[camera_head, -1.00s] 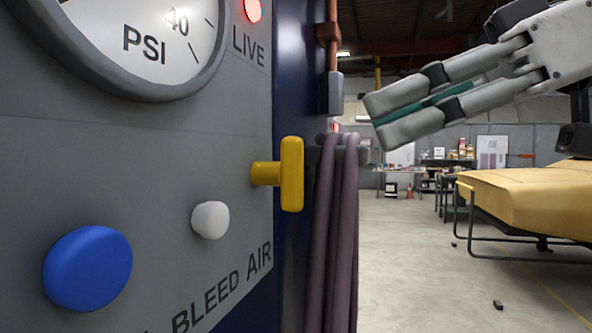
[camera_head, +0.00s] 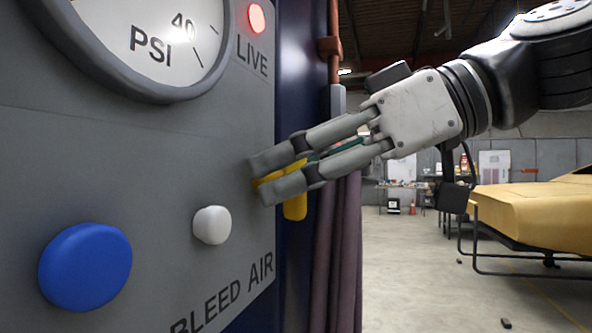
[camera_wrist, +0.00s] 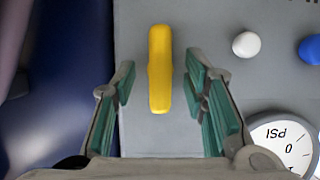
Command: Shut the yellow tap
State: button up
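The yellow tap (camera_head: 296,207) sticks out from the right edge of the grey panel. Its bar handle is upright in the head view, and my fingers hide part of it. In the wrist view the yellow tap (camera_wrist: 160,70) is a long bar between my two fingers, with a gap on each side. My gripper (camera_head: 263,179) is open around the tap, its fingertips close to the panel; it also shows in the wrist view (camera_wrist: 160,82). I cannot see either finger touching the handle.
A white knob (camera_head: 212,225) and a large blue button (camera_head: 85,267) sit on the panel left of the tap. A gauge (camera_head: 150,40) and a lit red lamp (camera_head: 256,18) are above. Purple hoses (camera_head: 340,255) hang just right of the panel.

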grip_shut()
jog(key=m, duration=0.1)
jog(key=m+g+b, duration=0.1)
jog(key=m+g, duration=0.1)
jog(key=shift+w+d+f+y+b, duration=0.1)
jog(key=shift+w+f+y+b, duration=0.05)
jog(key=shift+w+y+b, duration=0.2)
jog(key=shift+w+d+f+m+g+y+b, duration=0.2)
jog(key=shift+m+g+y, duration=0.45)
jog(key=shift+m, duration=1.05)
jog(key=shift+s+a+f+m+g+y+b, duration=0.25)
jog(key=shift+m+g+y, duration=0.45)
jog(key=shift+m, duration=1)
jog(key=shift+w+d+m+g+y+b, duration=0.15)
jog(key=shift+m+g+y+b, duration=0.45)
jog(key=shift+m, duration=1.1)
jog(key=shift+y+p, duration=0.3)
